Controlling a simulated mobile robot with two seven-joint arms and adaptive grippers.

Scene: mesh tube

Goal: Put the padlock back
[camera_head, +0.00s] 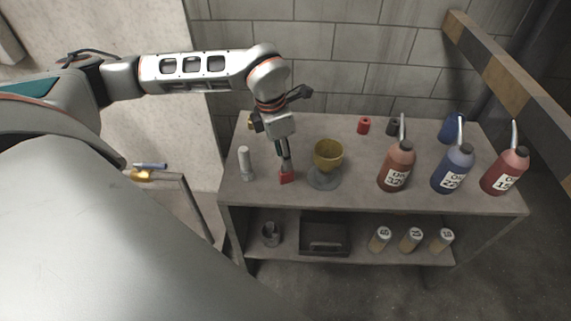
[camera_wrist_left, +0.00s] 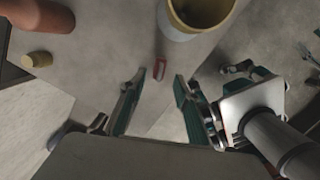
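A small red block-like thing (camera_head: 286,178), which looks like the padlock, lies on the top of the grey bench near its front edge. It also shows in the left wrist view (camera_wrist_left: 160,69), between and just beyond the fingertips. Its shackle cannot be made out. My left gripper (camera_head: 285,165) points down right above it. In the left wrist view my left gripper (camera_wrist_left: 161,80) is open, one finger on each side of the red thing, with gaps showing.
A yellow cup (camera_head: 328,154) on a grey base stands close right of the gripper, and a white cylinder (camera_head: 244,158) stands left. Oil bottles (camera_head: 396,166) line the right side. A lower shelf (camera_head: 285,249) holds a dark tray (camera_head: 324,250) and several jars.

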